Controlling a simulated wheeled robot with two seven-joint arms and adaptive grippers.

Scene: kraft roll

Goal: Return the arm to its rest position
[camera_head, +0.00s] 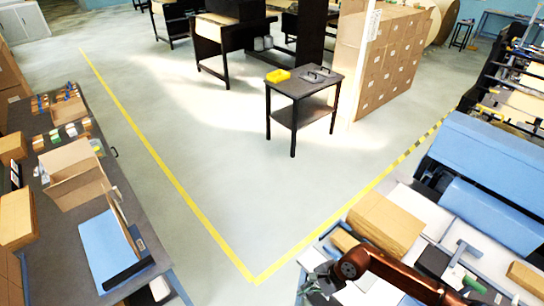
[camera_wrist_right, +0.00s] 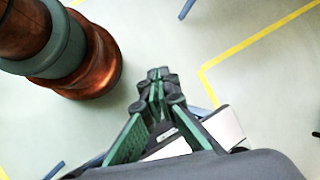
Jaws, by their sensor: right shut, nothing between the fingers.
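My right arm (camera_head: 400,275) is copper-coloured and comes in from the lower right of the head view. Its gripper (camera_head: 318,283) is at the lower middle, in front of the white-topped bench at the right. In the right wrist view the gripper's green-padded fingers (camera_wrist_right: 157,76) are together, with nothing between them. Pale floor shows beyond the fingertips there. My left gripper is not in view.
A dark table (camera_head: 155,250) with boxes stands at the left. Between them the floor (camera_head: 235,190) is clear, marked by yellow lines. A small black table (camera_head: 300,88) stands farther back.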

